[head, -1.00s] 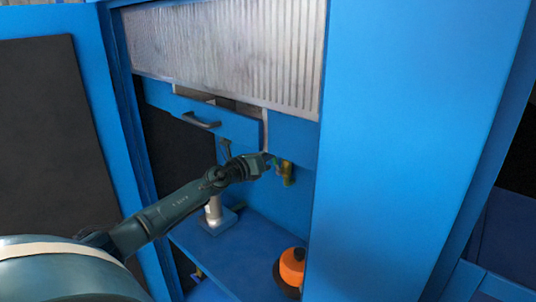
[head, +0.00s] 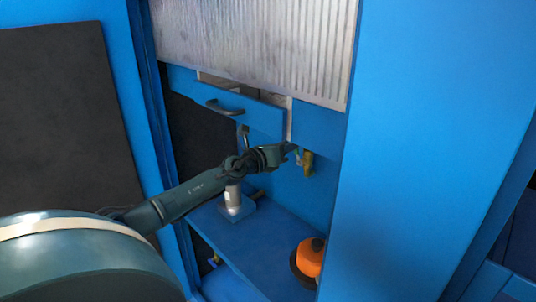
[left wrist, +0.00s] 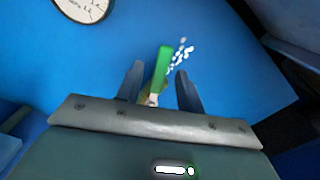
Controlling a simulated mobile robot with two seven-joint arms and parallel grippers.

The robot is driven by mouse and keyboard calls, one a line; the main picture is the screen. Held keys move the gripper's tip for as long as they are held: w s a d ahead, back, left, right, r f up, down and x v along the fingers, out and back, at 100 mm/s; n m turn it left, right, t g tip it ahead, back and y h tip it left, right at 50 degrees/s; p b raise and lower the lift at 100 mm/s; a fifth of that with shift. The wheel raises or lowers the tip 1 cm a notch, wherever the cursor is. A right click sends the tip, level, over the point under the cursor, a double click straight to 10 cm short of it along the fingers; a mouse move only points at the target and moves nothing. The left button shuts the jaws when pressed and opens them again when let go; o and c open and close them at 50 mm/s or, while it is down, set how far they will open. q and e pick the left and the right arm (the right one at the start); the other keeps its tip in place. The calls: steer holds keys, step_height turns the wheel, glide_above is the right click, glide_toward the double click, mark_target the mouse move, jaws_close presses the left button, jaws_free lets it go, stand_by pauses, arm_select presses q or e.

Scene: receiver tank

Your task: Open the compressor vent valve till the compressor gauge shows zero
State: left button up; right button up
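The vent valve shows a green lever (left wrist: 162,68) on a brass body (left wrist: 147,98) in the left wrist view. In the head view its brass body (head: 308,162) is on the back wall of the blue cabinet. My left gripper (left wrist: 160,78) is open, with one finger on each side of the lever and blue gaps visible between. In the head view the left gripper (head: 291,150) is at the valve. White puffs (left wrist: 180,55) show beside the lever. A round white gauge (left wrist: 85,7) is cut off at the top; its needle cannot be read. My right gripper is not in view.
An orange and black round object (head: 309,258) stands on the blue shelf (head: 262,238) below the valve. A silver post (head: 233,198) stands behind my arm. A drawer-like panel with a dark handle (head: 226,107) is above. A wide blue panel (head: 430,150) closes the right side.

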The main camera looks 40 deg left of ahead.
arm_select(q)
steer(key=s+b, duration=0.1)
steer(key=s, duration=1)
steer(key=shift+s+a+b, duration=0.3)
steer(key=shift+s+a, duration=0.05)
steer(key=shift+a, duration=0.05)
stand_by(0.3)
